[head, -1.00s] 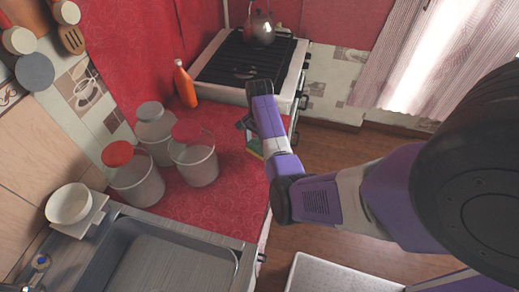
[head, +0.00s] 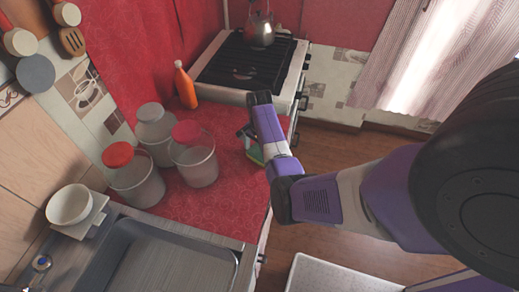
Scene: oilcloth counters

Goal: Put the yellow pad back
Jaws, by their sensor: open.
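A small yellow and green pad (head: 255,154) lies on the red oilcloth counter (head: 226,207) near its right edge, partly hidden by my arm. My gripper (head: 245,133) is just above and left of the pad in the picture, with its dark fingers low over the cloth. It is open, and I see nothing held in it. Whether a finger touches the pad I cannot tell.
Three clear containers, two with red lids (head: 118,154) (head: 187,131) and one with a pale lid (head: 150,112), stand left of my gripper. An orange bottle (head: 186,86) stands beside the stove (head: 205,88). A sink (head: 165,262) is in front, with a white bowl (head: 69,203) beside it.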

